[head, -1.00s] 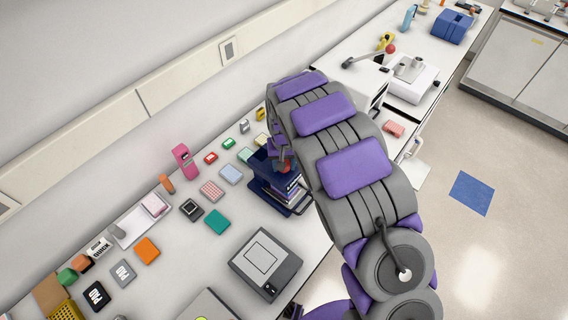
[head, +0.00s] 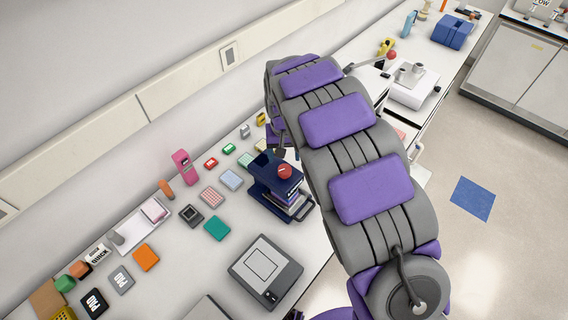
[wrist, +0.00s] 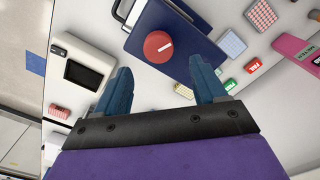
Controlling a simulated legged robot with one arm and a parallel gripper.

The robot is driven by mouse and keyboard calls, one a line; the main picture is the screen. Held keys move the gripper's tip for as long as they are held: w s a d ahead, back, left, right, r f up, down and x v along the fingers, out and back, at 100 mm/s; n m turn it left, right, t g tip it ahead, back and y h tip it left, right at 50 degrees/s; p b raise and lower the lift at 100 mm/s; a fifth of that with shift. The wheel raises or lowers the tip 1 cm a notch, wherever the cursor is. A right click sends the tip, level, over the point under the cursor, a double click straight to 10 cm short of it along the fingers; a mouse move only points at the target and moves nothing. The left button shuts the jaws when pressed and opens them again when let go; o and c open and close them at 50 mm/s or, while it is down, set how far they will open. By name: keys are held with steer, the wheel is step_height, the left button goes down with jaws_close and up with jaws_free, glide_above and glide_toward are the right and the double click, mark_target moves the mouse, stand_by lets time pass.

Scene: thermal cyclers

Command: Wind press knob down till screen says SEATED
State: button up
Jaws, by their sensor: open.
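The press (head: 262,182) is a dark blue stand on the bench in the head view, with a round red knob (head: 284,171) on its top plate. In the wrist view the red knob (wrist: 158,46) carries a short white mark, and the dark blue plate (wrist: 185,22) lies around it. My gripper (wrist: 160,66) is open, its two blue fingers wide apart. The knob shows between and just past the fingertips, with nothing held. In the head view my gripper is mostly hidden by my arm. A dark screen (wrist: 82,74) on a white machine shows no readable text.
Several small coloured boxes and blocks, such as a teal one (head: 216,228), lie left of the press. A flat grey device (head: 265,270) sits in front of it. White machines (head: 412,85) stand further along the bench. A pink device (head: 184,165) stands near the wall.

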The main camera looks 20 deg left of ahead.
mark_target(283, 167)
step_height(283, 167, up, 9)
steer(key=shift+a+r, duration=0.15)
steer(key=shift+r, duration=0.05)
steer(key=shift+a, duration=0.1)
